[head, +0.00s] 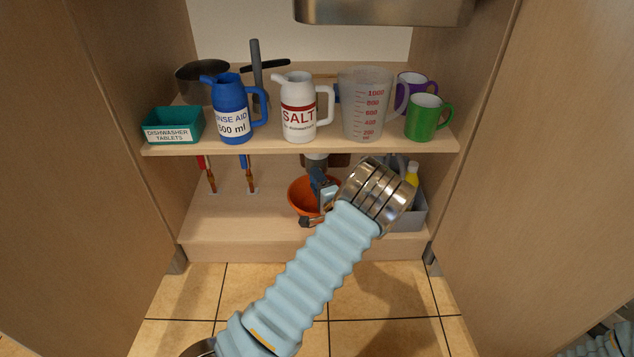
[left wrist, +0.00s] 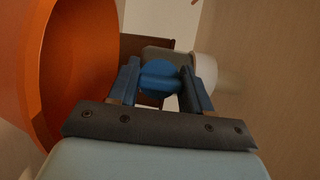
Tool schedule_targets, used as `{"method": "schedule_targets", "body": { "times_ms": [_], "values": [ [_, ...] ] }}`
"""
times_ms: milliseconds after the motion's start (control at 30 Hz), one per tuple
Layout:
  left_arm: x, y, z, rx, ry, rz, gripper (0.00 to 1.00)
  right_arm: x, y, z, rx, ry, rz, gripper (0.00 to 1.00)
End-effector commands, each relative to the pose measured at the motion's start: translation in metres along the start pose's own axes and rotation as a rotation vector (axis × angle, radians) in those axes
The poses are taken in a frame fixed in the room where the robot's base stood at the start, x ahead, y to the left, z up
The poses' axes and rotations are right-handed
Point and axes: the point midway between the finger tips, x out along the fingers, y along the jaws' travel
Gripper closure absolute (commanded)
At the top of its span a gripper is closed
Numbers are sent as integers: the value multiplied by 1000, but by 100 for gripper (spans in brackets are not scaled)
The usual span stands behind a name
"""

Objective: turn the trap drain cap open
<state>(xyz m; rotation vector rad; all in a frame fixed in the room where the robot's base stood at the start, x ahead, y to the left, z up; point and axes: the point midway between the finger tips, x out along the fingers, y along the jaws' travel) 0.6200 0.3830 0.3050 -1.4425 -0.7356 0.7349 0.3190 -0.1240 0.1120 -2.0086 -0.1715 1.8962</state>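The trap drain cap is a round blue knob (left wrist: 160,77) in the left wrist view, in front of a grey trap body (left wrist: 168,54). My left gripper (left wrist: 160,84) has one blue finger on each side of the cap, and both seem to touch it. In the head view my left gripper (head: 317,192) is under the shelf, beside the orange bowl, partly hidden by my arm. The cap cannot be made out there. A grey pipe of the trap (head: 316,163) shows just above. My right gripper is not in view.
An orange bowl (head: 301,193) stands below the trap; it is close on the left in the left wrist view (left wrist: 75,70). A grey caddy (head: 416,212) with a yellow bottle is to the right. The shelf (head: 270,146) above holds jugs and mugs. Cabinet walls flank both sides.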

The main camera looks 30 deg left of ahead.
Motion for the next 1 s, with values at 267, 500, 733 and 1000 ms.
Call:
{"method": "schedule_targets", "body": {
  "times_ms": [267, 500, 733, 1000],
  "values": [
    [0, 0, 0, -8, 0, 4, 82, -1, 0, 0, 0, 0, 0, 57],
    [0, -2, 0, -82, -1, 35, 82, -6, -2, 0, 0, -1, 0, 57],
    [0, -2, 1, -241, -2, 102, 82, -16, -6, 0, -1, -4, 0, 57],
    [0, -2, 1, -478, -3, 200, 82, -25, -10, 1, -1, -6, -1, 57]
  ]
}}
